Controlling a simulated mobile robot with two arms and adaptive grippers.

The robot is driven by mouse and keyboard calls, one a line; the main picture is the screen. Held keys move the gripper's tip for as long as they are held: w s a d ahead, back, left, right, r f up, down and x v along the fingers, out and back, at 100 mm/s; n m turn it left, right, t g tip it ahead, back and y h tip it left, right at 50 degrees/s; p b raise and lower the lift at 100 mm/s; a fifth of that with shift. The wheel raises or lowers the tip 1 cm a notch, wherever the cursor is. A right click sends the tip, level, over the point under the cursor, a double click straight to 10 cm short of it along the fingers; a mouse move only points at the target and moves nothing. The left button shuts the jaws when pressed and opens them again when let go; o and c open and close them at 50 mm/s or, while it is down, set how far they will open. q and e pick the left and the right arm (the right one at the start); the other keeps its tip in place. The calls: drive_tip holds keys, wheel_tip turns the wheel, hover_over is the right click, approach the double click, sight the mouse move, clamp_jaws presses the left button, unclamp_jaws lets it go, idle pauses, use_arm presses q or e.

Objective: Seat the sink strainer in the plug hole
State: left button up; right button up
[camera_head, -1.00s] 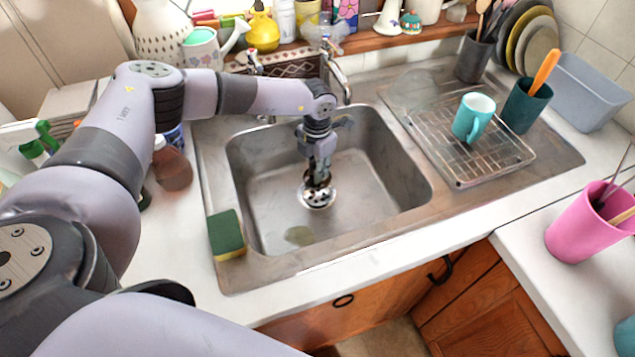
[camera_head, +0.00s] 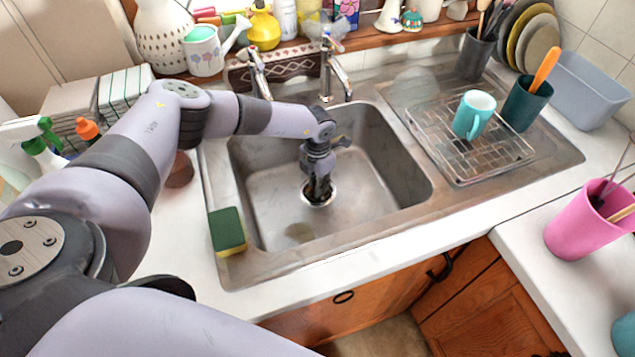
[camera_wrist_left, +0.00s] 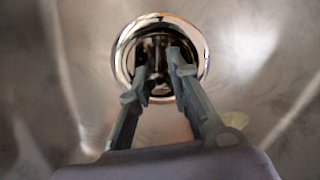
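My left gripper (camera_head: 319,186) points down at the plug hole near the middle of the steel sink bowl (camera_head: 270,200). In the left wrist view, its two fingers (camera_wrist_left: 160,76) reach over a shiny chrome ring (camera_wrist_left: 119,55) with a dark, reflective inside. The fingertips stand a little apart. I cannot tell whether they grip a part between them. The strainer appears to be at this ring, but I cannot separate it from the plug hole's rim. The gripper covers much of the ring in the head view. My right gripper is not in view.
Two taps (camera_head: 338,75) stand behind the bowl. A green and yellow sponge (camera_head: 228,230) lies on the left rim. A wire rack (camera_head: 490,165) with a teal mug (camera_head: 474,113) stands on the drainer to the right. The bowl around the gripper is mostly clear.

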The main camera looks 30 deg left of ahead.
use_arm(q)
drive_tip(key=o, duration=0.4)
drive_tip(key=shift+r, duration=0.15)
drive_tip(key=shift+r, duration=0.25)
wheel_tip(320, 180, up, 12)
drive_tip(key=shift+f+b, duration=0.2)
drive_tip(key=shift+b, duration=0.25)
